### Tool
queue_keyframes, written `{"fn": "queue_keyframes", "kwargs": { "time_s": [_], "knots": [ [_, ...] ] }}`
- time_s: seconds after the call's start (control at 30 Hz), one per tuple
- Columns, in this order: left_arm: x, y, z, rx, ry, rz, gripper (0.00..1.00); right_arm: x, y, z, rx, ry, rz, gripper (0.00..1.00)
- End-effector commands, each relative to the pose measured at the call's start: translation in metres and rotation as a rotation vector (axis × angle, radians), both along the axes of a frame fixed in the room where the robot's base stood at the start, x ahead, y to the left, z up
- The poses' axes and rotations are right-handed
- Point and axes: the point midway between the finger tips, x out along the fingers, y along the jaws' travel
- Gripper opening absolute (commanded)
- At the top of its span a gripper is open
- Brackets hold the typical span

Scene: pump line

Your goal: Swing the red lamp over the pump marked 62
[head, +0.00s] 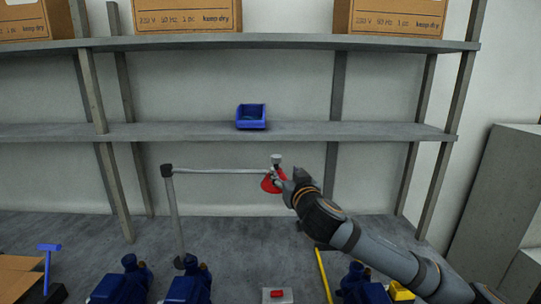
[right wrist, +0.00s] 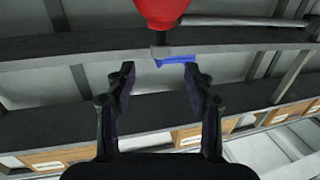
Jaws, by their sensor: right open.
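The red lamp (head: 267,184) hangs from the end of a grey swing arm (head: 220,171), which runs right from an upright post (head: 175,215). A pale knob (head: 276,160) sits above the lamp. My right gripper (head: 279,178) is at the lamp, partly covering it. In the right wrist view the gripper (right wrist: 159,70) is open, its fingers spread, with the knob (right wrist: 160,51) and red shade (right wrist: 165,12) just beyond the fingertips, nothing between them. Blue pumps (head: 190,285) stand along the bottom edge, with another on the right (head: 360,283). No pump number is readable. My left gripper is out of view.
A shelf rack (head: 350,131) stands behind, with a blue bin (head: 251,117) on its middle board and cardboard boxes (head: 187,16) on top. A red button box (head: 277,296), a yellow bar (head: 323,275) and a blue T-shaped piece (head: 48,262) are low in front.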

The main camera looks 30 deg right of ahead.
Motion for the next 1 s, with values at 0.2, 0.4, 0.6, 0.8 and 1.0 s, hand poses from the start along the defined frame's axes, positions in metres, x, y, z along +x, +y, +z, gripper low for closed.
{"fn": "queue_keyframes", "kwargs": {
  "time_s": [0.2,0.4,0.6,0.8,1.0],
  "knots": [
    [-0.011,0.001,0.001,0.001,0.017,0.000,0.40,0.001,-0.001,0.003,0.001,-0.003,0.001,0.54],
    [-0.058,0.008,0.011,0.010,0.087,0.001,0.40,0.017,-0.007,0.005,0.009,-0.004,-0.001,0.54],
    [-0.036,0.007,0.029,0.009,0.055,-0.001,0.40,0.048,-0.016,0.005,0.010,-0.002,0.000,0.54],
    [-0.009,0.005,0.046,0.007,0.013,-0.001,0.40,0.083,-0.028,0.003,0.003,-0.001,0.000,0.54],
    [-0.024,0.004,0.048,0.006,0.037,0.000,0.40,0.098,-0.033,0.000,-0.001,-0.001,0.002,0.54]
  ]
}}
